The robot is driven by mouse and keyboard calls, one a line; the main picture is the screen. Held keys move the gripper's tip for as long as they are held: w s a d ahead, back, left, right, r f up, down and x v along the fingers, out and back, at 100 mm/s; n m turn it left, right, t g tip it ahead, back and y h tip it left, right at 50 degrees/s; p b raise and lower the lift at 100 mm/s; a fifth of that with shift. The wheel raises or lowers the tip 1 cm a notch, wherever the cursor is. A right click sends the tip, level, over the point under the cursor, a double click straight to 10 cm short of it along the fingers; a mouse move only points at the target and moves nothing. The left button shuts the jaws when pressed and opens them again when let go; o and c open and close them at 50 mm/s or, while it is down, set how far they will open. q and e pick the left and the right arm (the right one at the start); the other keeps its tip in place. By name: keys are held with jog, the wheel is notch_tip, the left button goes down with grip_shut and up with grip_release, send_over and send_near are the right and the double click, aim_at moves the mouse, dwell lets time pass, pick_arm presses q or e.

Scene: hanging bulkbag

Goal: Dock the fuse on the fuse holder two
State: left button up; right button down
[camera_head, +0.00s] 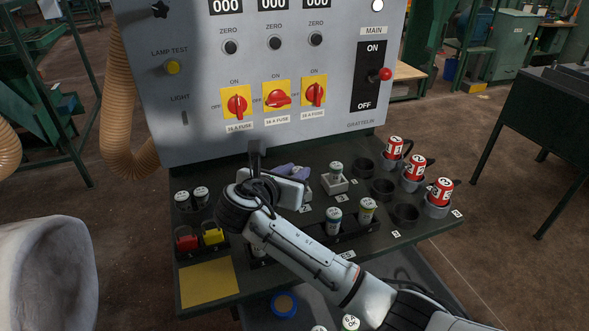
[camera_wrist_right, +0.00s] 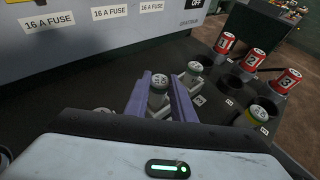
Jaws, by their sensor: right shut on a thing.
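My right gripper (camera_head: 297,172) is over the panel's shelf, its purple fingers pointing towards the cabinet. In the right wrist view its fingers (camera_wrist_right: 161,98) are shut on a pale fuse (camera_wrist_right: 158,85), which stands upright between them. A white holder (camera_wrist_right: 160,111) shows partly below this fuse; I cannot tell whether the fuse is seated in it. To the right another fuse (camera_head: 336,167) stands in a white holder (camera_head: 338,186). In the head view the gripper and arm hide the held fuse and the holders at left. My left gripper is not in view.
The grey cabinet (camera_head: 205,95) with its switches rises behind the shelf. Two fuses (camera_head: 334,216) (camera_head: 367,209) stand in a front rack close to my right arm. Red cans (camera_head: 394,147) and empty black cups (camera_head: 405,214) are at right. A bare yellow pad (camera_head: 208,283) is front left.

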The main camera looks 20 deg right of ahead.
jog(key=shift+f, duration=0.6)
dwell(0.5)
jog(key=c, duration=1.8)
grip_release()
jog(key=v, duration=1.1)
jog(key=shift+f, duration=0.15)
